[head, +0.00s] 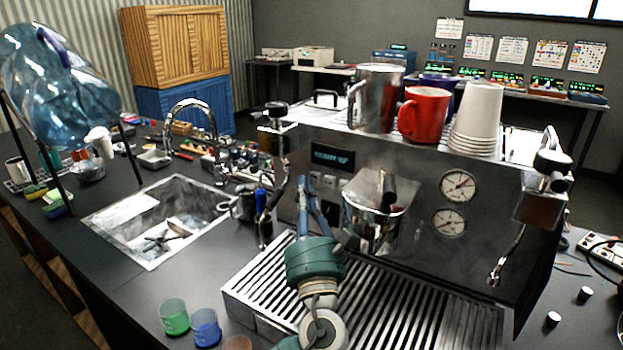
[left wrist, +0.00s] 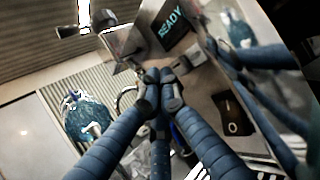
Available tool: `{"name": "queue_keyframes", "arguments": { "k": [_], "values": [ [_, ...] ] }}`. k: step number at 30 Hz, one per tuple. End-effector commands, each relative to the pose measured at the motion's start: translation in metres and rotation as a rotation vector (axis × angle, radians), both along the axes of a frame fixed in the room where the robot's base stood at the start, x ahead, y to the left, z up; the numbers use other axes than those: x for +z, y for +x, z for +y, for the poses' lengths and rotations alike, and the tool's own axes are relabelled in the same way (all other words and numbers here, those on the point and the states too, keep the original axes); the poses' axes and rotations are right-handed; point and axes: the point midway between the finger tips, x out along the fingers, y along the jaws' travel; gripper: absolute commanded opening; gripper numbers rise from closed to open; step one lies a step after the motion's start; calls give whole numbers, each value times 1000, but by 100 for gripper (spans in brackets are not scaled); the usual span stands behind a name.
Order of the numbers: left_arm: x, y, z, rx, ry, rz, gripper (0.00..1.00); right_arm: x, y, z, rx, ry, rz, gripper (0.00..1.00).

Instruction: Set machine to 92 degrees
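The espresso machine (head: 410,185) stands on the dark counter. Its small display (head: 332,158) glows with blue-green text. In the left wrist view the display (left wrist: 173,34) reads READY; I cannot read a temperature. Small light buttons (head: 329,181) sit just below the display in the head view. My left gripper (head: 306,190) is in front of the panel, below the display. In the left wrist view its blue fingers (left wrist: 164,84) come together at the tips, with nothing visible between them. I cannot tell whether they touch the panel. My right gripper is in neither view.
A steel pitcher (head: 372,215) is at the machine's front, right of my gripper, above the slatted drip tray (head: 400,300). Mugs and cups, including a red mug (head: 424,112), stand on top. A sink (head: 160,215) lies left. A rocker switch (left wrist: 234,114) shows in the wrist view.

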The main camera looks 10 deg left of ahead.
Motion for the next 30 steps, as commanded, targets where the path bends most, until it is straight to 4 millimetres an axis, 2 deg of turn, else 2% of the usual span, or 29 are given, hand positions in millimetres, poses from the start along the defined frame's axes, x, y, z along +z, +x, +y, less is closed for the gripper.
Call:
{"name": "queue_keyframes", "arguments": {
  "k": [3, 30],
  "values": [
    [5, 3, 0, 2, 0, -4, 0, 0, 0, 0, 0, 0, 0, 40],
    [6, 14, -4, 4, 1, -2, 0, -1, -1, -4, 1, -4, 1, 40]
  ]
}}
